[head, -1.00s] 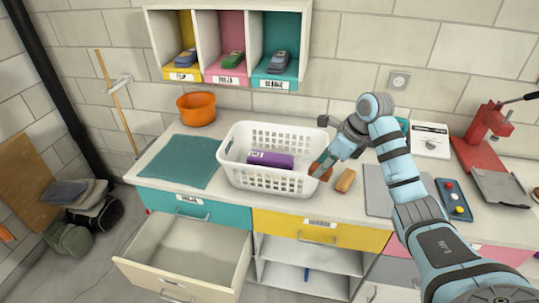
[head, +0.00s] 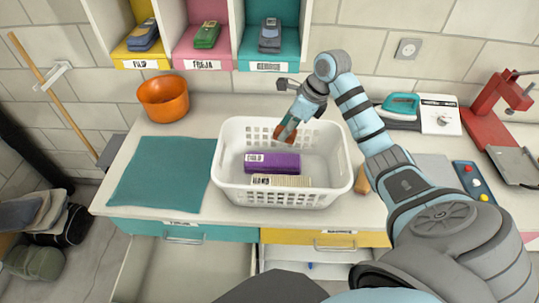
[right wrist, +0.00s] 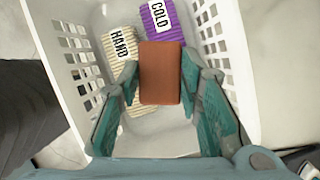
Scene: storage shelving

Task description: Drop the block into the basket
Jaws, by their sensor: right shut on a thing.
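A reddish-brown block (right wrist: 160,72) is between the fingers of my right gripper (right wrist: 160,92). In the head view the right gripper (head: 290,127) is shut on it, over the back part of the white basket (head: 224,172). The block looks raised above the basket floor. In the basket lie a purple bundle (head: 272,167) and a cream ribbed bundle (head: 283,181). In the right wrist view, the purple one (right wrist: 160,28) reads COLD and the cream one (right wrist: 119,45) reads HAND. My left gripper is out of view.
A teal mat (head: 160,174) and an orange bowl (head: 163,97) are left of the basket. A tan block (head: 362,181) sits beside its right wall. Cubbies (head: 267,66) hang above. An open drawer (head: 185,262) juts out below the counter.

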